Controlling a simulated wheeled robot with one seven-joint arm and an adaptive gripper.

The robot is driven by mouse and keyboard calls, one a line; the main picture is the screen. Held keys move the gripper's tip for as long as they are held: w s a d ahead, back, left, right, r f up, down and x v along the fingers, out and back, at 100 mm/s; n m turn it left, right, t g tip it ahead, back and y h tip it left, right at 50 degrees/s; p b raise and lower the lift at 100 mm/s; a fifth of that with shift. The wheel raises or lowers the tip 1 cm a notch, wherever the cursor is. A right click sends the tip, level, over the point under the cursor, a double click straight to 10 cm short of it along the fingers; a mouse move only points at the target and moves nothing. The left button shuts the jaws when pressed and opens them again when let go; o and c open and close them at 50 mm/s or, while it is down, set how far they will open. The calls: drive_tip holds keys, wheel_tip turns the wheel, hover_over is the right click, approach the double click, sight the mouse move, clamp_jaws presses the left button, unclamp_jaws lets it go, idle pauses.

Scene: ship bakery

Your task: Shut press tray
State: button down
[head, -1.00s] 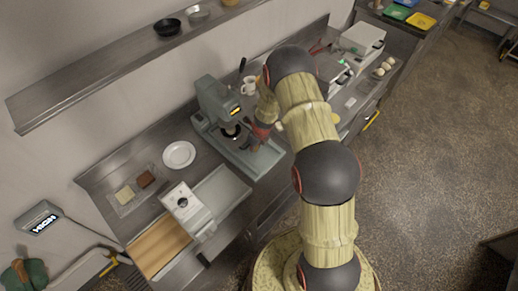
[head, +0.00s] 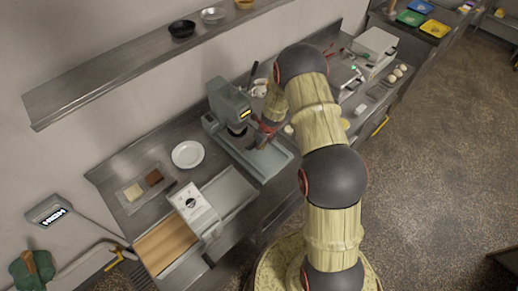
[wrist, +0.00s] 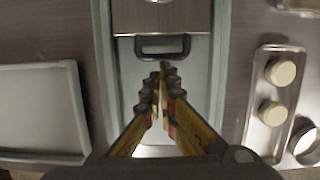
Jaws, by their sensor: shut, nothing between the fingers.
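The press (head: 228,105), a grey-green machine with a small lit yellow display, stands on the counter in the head view. Its long grey-green base (head: 274,164) reaches toward the front edge. In the wrist view, a steel tray (wrist: 185,17) with a dark handle (wrist: 162,56) lies between the pale rails of the base (wrist: 223,60). My gripper (wrist: 162,80) is shut and empty, its fingertips just in front of the handle, over the base. I cannot tell whether they touch the handle. In the head view my arm partly hides the gripper.
A small metal tray (wrist: 252,128) with two cream rounds lies to the right in the wrist view. A pale empty tray (wrist: 40,110) is to the left. In the head view, a white plate (head: 187,154) and a white boxy device (head: 192,203) stand left of the press.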

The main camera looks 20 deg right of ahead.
drive_tip(key=v, duration=0.9)
drive_tip(key=shift+s+r, duration=0.25)
drive_tip(key=s+a+r+n+t+b, duration=0.1)
drive_tip(key=s+a+r+n+b, duration=0.2)
drive_tip(key=s+r+n+b, duration=0.2)
drive_tip(key=s+a+r+n+t+b, duration=0.1)
drive_tip(key=s+a+r+n+b, duration=0.3)
drive_tip(key=s+n+b, duration=0.7)
drive_tip(key=s+a+r+n+h+b, duration=0.1)
drive_tip(key=s+a+r+n+b, duration=0.3)
drive_tip(key=s+n+b, duration=0.4)
drive_tip(key=s+r+n, duration=0.1)
drive_tip(key=s+n, duration=0.6)
drive_tip(key=shift+r+n+t+b, duration=0.3)
drive_tip(key=shift+r+n+t, duration=0.1)
